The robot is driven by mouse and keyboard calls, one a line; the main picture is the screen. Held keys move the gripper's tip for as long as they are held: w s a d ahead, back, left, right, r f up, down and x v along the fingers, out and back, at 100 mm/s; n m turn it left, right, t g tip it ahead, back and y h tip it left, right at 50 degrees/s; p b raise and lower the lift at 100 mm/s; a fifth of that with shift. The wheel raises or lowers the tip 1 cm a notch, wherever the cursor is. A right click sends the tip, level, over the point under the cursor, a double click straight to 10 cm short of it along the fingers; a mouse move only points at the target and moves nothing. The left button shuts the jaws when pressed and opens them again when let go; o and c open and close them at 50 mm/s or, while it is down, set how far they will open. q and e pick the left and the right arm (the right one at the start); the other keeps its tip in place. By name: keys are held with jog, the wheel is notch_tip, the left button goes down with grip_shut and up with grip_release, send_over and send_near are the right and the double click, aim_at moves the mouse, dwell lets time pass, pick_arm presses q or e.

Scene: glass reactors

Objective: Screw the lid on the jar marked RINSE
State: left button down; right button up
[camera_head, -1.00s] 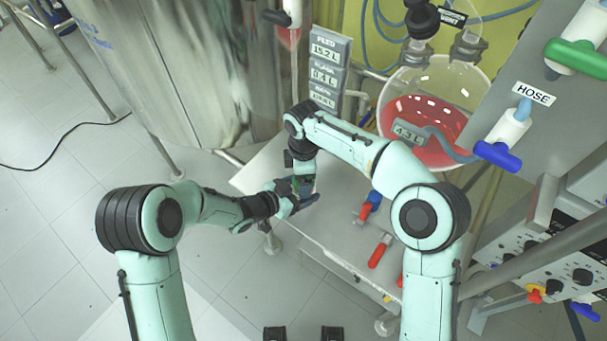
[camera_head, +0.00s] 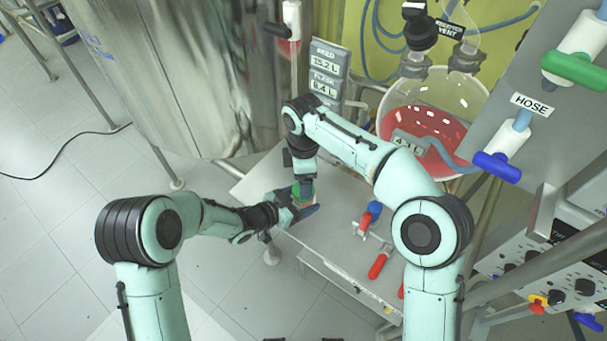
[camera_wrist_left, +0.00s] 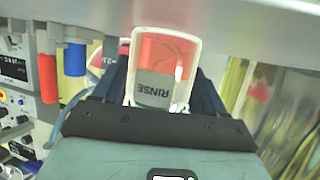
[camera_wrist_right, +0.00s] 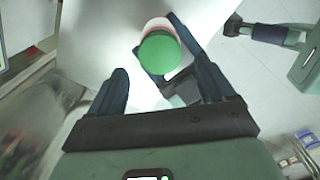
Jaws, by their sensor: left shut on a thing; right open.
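The jar (camera_wrist_left: 160,60) shows in the left wrist view with red contents and a grey RINSE label that appears upside down. My left gripper (camera_wrist_left: 165,85) is shut on it, one dark finger on each side. In the head view the left gripper (camera_head: 297,208) holds the jar over the grey table. The green lid (camera_wrist_right: 160,55) sits over the jar's mouth in the right wrist view, with the red and white jar wall behind it. My right gripper (camera_wrist_right: 152,68) is open, its fingers either side of the lid. I cannot tell whether the lid's thread is engaged.
The grey table (camera_head: 333,240) bears red and blue handled valves (camera_head: 370,217) to the right of the jar. A round flask of red liquid (camera_head: 425,125), a display stack (camera_head: 326,75) and a large steel vessel (camera_head: 180,70) stand behind. Open floor lies at left.

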jog(key=n, duration=0.2)
jog(key=r+n, duration=0.1)
jog(key=n, duration=0.1)
jog(key=shift+a+r, duration=0.2)
jog(key=n, duration=0.2)
jog(key=r+n, duration=0.2)
jog(key=n, duration=0.1)
jog(key=shift+d+n, duration=0.2)
jog(key=shift+n, duration=0.1)
jog(key=shift+f, duration=4)
jog(key=c, duration=1.1)
jog(key=m, duration=0.6)
jog(key=shift+r+m, duration=0.1)
jog(key=shift+m, duration=0.2)
jog(key=m, duration=0.6)
